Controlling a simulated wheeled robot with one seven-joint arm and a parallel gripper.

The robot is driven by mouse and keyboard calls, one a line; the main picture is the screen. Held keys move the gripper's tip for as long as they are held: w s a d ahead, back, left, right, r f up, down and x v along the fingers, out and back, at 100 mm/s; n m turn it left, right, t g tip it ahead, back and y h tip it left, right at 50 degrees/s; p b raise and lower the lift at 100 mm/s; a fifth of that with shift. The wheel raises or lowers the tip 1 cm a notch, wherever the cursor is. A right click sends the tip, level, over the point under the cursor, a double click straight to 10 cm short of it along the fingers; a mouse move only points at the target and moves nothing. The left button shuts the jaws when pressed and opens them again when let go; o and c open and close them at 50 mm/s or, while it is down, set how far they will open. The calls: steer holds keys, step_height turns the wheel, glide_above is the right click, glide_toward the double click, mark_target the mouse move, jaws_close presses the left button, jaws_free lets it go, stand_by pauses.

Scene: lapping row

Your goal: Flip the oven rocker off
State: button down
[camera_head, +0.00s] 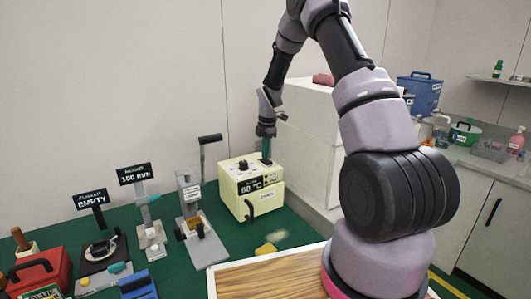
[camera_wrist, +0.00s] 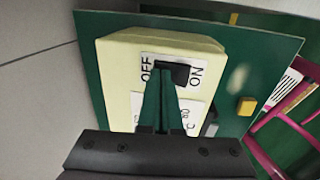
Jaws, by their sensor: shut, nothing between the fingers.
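The oven (camera_head: 236,206) is a cream box on the green bench. Its front has a display reading 60 °C and a black handle. In the wrist view the oven's cream top (camera_wrist: 118,62) carries a black rocker (camera_wrist: 174,72) between the labels OFF, on the left, and ON, on the right. My gripper (camera_wrist: 167,88) is shut and empty, with its green fingers right at the rocker. I cannot tell whether they touch it or which way it tilts. In the head view my gripper (camera_head: 266,158) points down at the oven's top right, covering the rocker.
A lever press (camera_head: 194,225) stands left of the oven, with a gauge stand (camera_head: 151,236) and a red box (camera_head: 40,270) further left. A yellow block (camera_head: 265,249) lies in front. A white cabinet (camera_head: 312,130) stands close on the right. A wooden board (camera_head: 265,280) is nearest.

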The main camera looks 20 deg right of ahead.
steer(key=shift+s+d+f, duration=0.1)
steer(key=shift+s, duration=0.15)
steer(key=shift+s+d, duration=0.15)
steer(key=shift+s, duration=0.4)
steer(key=shift+r, duration=0.25)
